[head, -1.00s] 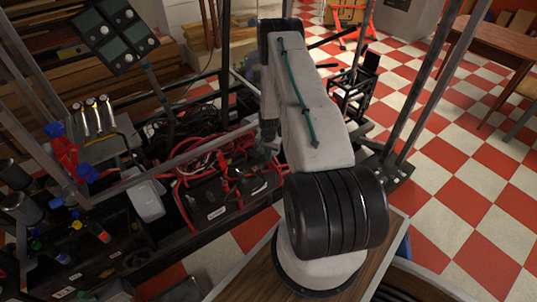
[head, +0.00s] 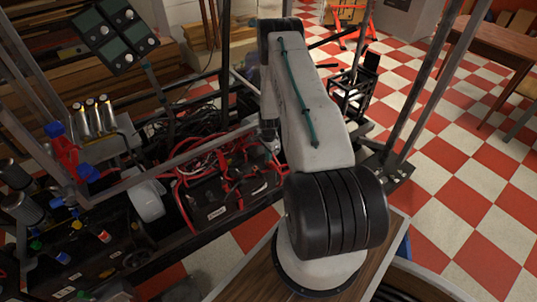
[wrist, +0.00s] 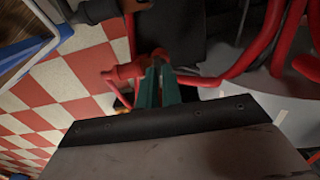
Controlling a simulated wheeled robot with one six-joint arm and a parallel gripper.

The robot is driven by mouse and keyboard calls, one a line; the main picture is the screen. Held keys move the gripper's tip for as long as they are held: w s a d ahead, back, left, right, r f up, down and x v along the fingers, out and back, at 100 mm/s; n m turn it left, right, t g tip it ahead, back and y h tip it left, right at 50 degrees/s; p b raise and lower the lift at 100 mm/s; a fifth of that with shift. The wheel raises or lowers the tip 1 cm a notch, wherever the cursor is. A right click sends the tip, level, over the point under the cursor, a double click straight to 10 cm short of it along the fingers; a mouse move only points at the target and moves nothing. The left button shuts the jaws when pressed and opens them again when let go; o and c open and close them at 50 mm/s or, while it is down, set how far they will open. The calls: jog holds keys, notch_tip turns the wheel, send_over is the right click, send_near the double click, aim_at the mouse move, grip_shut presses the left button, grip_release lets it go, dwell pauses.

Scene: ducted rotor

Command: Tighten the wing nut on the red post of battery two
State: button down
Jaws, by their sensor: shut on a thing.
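The black batteries (head: 207,201) sit low in the open metal frame, with red cables looping over them in the head view. In the wrist view a dark battery top (wrist: 200,32) lies beyond my gripper. My gripper (wrist: 160,62) shows there as two teal fingers, pointing away and close together. Their tips close around a small reddish-brown piece (wrist: 159,52), which looks like the wing nut on its post; its wings are mostly hidden. A red cable end (wrist: 125,72) lies just left of the tips.
Thick red cables (wrist: 255,50) curve close on the right of the fingers. The checkered floor (head: 470,180) is open at right.

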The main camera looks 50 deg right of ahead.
jog(key=shift+d+r, duration=0.1)
jog(key=c, duration=1.6)
grip_release()
jog(key=shift+o, duration=0.2)
jog(key=shift+r, duration=3.9)
